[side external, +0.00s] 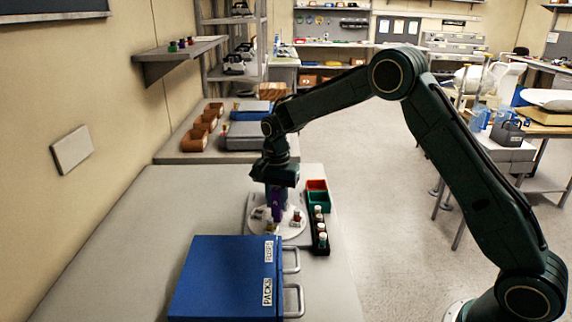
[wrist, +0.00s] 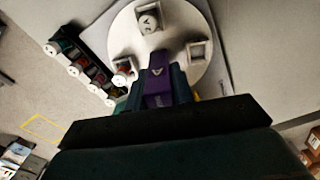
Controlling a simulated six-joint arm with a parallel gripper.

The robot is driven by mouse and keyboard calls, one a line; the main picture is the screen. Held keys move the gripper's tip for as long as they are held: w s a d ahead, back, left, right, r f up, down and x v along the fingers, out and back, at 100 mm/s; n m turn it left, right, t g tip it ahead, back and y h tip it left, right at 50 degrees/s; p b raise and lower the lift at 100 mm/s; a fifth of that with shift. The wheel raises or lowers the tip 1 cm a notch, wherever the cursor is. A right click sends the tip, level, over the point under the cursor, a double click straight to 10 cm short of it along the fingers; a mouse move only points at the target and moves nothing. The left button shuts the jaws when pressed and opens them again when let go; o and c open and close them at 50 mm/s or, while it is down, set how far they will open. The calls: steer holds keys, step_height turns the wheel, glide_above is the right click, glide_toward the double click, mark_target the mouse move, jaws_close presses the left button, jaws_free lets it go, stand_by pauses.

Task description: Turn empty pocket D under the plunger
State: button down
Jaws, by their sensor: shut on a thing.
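A white round turntable (wrist: 178,28) carries square pockets near its rim. In the wrist view one pocket (wrist: 198,52) at the right looks empty. The turntable also shows in the side view (side external: 288,233). My gripper (wrist: 160,88) is shut on a purple block (wrist: 158,74) with a pale mark, over the turntable. The block's lower end and any pocket beneath it are hidden. I cannot read pocket letters or identify the plunger with certainty.
A black rack (side external: 320,238) with several white-capped vials stands right of the turntable. Red (side external: 317,185) and teal (side external: 318,199) bins stand behind it. A large blue case (side external: 220,280) with two handles sits in front. The bench (side external: 165,225) is clear at the left.

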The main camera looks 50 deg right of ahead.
steer(key=shift+r+m, duration=0.1)
steer(key=shift+m, duration=7.1)
steer(key=c, duration=1.2)
jaws_free()
step_height(320, 180, up, 14)
